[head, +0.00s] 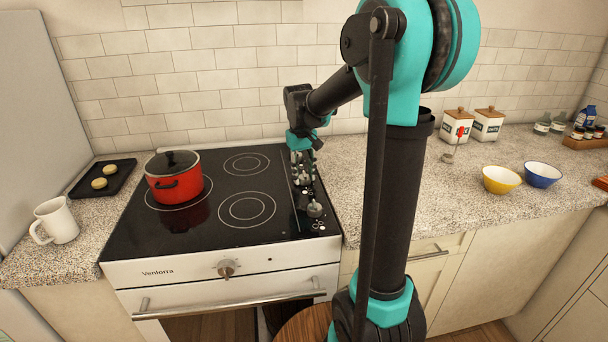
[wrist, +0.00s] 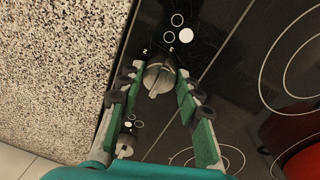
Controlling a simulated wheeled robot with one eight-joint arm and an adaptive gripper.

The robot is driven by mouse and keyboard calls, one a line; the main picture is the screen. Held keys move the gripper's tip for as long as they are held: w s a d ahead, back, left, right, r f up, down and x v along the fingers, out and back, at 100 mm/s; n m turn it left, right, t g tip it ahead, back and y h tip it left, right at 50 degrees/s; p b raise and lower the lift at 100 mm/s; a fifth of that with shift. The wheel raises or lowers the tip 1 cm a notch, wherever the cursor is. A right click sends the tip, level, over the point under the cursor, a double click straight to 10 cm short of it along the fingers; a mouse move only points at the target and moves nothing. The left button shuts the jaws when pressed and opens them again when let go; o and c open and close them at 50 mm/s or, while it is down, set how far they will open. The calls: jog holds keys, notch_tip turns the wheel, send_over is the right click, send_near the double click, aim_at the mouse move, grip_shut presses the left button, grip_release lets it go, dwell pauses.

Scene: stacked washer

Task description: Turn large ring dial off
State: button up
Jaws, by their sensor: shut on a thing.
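A row of grey dials runs along the right side of the black cooktop (head: 150,232). My gripper (head: 302,172) reaches down over this row in the head view and hides part of it. In the wrist view, my gripper (wrist: 156,84) has one green-padded finger on each side of a round grey dial (wrist: 160,77), shut on it. The dial's raised grip bar is tilted. Beyond it are printed ring marks, one filled white. A second dial (wrist: 125,147) lies nearer the lower left. In the head view, the front dial (head: 314,209) stands clear of the fingers.
A white mug (head: 55,221) and a black tray (head: 104,178) are left of the cooktop. A yellow bowl (head: 501,180) and a blue bowl (head: 543,174) are on the right counter.

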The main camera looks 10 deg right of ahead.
aim_at(302, 178)
jog(key=o, duration=1.2)
jog(key=shift+c, duration=0.2)
notch_tip(302, 178, up, 12)
jog(key=shift+a, duration=0.4)
jog(key=shift+s, duration=0.2)
